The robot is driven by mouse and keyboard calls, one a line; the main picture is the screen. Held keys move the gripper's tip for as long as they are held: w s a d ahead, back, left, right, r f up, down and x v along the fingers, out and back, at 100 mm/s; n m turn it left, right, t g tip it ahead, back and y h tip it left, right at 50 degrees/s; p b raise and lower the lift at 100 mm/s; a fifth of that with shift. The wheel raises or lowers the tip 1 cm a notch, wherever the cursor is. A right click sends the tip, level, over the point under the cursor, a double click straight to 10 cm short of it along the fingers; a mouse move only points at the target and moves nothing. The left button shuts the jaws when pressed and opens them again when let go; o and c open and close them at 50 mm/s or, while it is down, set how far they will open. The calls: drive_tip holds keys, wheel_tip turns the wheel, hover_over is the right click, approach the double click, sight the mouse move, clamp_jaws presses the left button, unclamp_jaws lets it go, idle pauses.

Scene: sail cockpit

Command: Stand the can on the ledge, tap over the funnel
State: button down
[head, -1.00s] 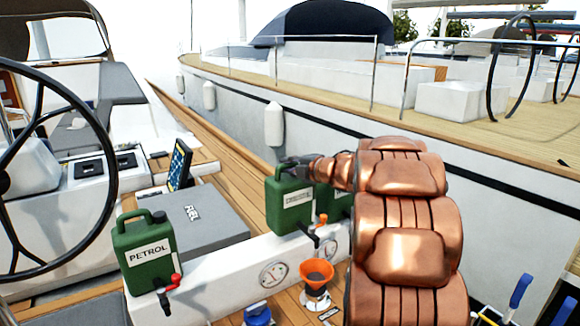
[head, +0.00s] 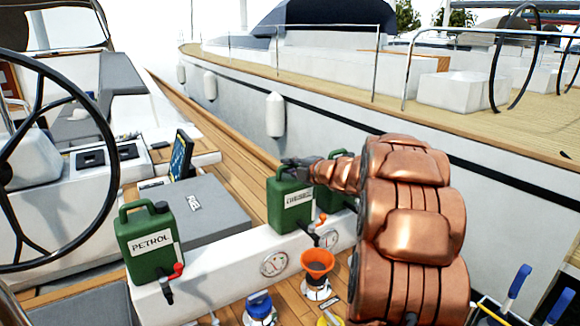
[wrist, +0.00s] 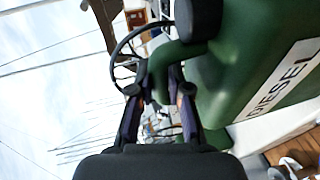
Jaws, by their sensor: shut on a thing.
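The green diesel can (head: 290,207), labelled DIESEL, is upright at the white ledge (head: 215,275). I cannot tell whether its base touches the ledge. My gripper (head: 292,163) is shut on the handle at its top; the wrist view shows the fingers (wrist: 160,105) around the handle (wrist: 163,68). The can's dark tap (head: 314,238), with an orange knob, shows at its front right. The orange funnel (head: 317,261) is just below the tap in the head view, in front of the ledge. Their exact alignment in depth is unclear.
A green petrol can (head: 149,245) with a red-levered tap stands at the left of the ledge. Another green can (head: 335,198) is partly hidden behind my arm. Gauges (head: 274,263) sit on the ledge's front. A blue-topped item (head: 259,307) is near the funnel.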

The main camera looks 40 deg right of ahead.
drive_tip(key=c, duration=1.1)
unclamp_jaws()
drive_tip(key=shift+r, duration=0.1)
drive_tip(key=b+v, duration=0.2)
drive_tip(key=v, duration=1)
drive_tip(key=shift+d, duration=0.1)
drive_tip(key=shift+r, duration=0.1)
